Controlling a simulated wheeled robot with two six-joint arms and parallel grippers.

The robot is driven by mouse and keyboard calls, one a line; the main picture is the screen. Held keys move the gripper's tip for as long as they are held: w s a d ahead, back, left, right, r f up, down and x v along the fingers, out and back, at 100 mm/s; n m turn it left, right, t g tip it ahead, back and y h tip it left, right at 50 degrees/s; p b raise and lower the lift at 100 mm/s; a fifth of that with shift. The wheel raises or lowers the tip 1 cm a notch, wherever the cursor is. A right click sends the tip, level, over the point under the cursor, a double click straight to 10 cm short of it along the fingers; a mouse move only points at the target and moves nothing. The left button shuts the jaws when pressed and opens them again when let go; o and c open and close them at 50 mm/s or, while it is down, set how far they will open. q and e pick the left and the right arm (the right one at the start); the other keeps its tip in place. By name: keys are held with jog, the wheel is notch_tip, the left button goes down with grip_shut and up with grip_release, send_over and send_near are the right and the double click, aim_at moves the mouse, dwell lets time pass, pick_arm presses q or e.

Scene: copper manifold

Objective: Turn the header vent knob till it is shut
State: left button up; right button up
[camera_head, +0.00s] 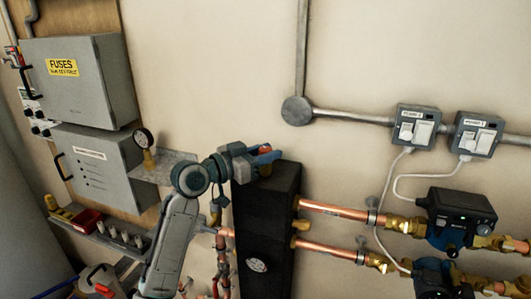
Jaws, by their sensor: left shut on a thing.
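The black header block (266,215) stands upright against the wall in the middle of the head view, with a round gauge on its front. My left gripper (262,158) is at the top of this block. It is shut on the header vent knob (265,149), of which only a small red part shows between the jaws. The rest of the knob is hidden by the gripper, so how far it is turned cannot be seen. My right gripper is out of view.
Copper pipes (335,210) run right from the header to brass fittings and pumps (458,217). A pressure gauge (143,139) stands on a bracket to the left. Grey boxes (85,78) and a parts shelf (105,238) lie further left.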

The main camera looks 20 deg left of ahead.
pick_arm(q)
jog(key=shift+f+h+b, duration=0.1)
jog(key=shift+h+b, duration=0.2)
jog(key=shift+b, duration=0.05)
jog(key=m+g+h+b, duration=0.2)
jog(key=m+g+b, duration=0.1)
jog(key=b, duration=0.1)
jog(key=m+g+h+b, duration=0.2)
jog(key=g+h+b, duration=0.1)
jog(key=g+b, duration=0.1)
jog(key=shift+f+m+b, duration=0.1)
jog(key=shift+m+b, duration=0.3)
jog(key=shift+b, duration=0.4)
jog(key=shift+m+g+h+b, duration=0.4)
jog(key=shift+m+g+b, duration=0.35)
jog(key=shift+g, duration=0.35)
jog(key=shift+m+g+h+b, duration=0.3)
jog(key=shift+m+g+b, duration=0.4)
jog(key=shift+g, duration=0.5)
jog(key=shift+r+m+g, duration=0.2)
jog(key=shift+m+g, duration=0.05)
jog(key=shift+g, duration=0.05)
jog(key=o, duration=0.9)
jog(key=shift+c, duration=0.2)
jog(key=shift+o, duration=0.5)
